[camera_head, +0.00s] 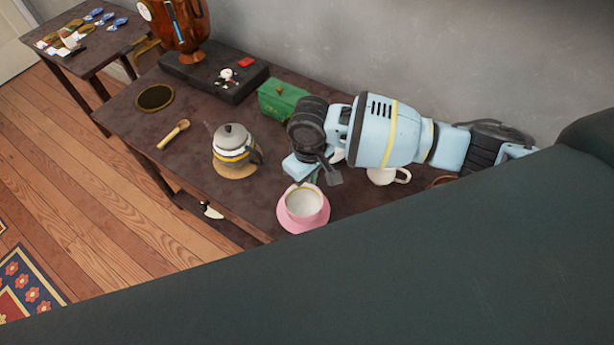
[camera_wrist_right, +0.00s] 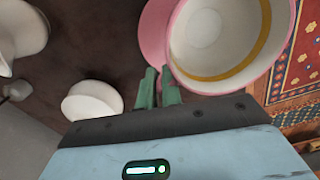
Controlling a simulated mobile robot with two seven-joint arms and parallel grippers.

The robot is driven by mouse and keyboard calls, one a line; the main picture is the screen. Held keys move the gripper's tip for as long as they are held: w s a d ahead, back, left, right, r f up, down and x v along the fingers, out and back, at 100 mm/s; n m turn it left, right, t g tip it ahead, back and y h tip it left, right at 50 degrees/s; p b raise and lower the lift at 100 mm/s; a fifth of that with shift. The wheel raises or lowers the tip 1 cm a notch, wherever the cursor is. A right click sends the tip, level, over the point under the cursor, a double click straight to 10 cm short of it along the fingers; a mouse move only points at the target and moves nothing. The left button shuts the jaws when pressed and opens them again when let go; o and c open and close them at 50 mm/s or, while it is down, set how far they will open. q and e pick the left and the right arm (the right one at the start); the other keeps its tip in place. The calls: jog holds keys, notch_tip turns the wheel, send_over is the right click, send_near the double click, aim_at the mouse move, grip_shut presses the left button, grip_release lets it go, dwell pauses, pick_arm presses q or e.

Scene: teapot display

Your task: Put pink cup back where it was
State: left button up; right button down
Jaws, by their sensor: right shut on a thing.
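The pink cup (camera_head: 304,203), white inside with a gold band, stands upright on or just over a pink saucer (camera_head: 290,226) near the table's front edge. In the right wrist view the cup (camera_wrist_right: 222,35) fills the upper right, and the saucer (camera_wrist_right: 153,30) shows beside it. My right gripper (camera_head: 310,177) is shut on the cup at its side; its fingers (camera_wrist_right: 158,88) are close together there. The exact grip and any gap between cup and saucer are hard to make out. My left gripper is not in view.
A teapot (camera_head: 233,145) on a round mat stands to the left, with a wooden spoon (camera_head: 173,135) beyond. A green box (camera_head: 282,100) is behind. A white cup (camera_head: 388,175) stands right, under my arm. A dark green surface covers the foreground.

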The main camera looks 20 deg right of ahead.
jog(key=shift+w+d, duration=0.25)
jog(key=shift+w, duration=0.75)
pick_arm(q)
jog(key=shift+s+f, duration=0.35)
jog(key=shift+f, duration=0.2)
pick_arm(e)
jog(key=shift+w+f, duration=0.15)
jog(key=shift+f, duration=1.6)
pick_arm(q)
jog(key=shift+b, duration=0.3)
pick_arm(e)
jog(key=shift+f, duration=0.2)
jog(key=c, duration=1.6)
grip_release()
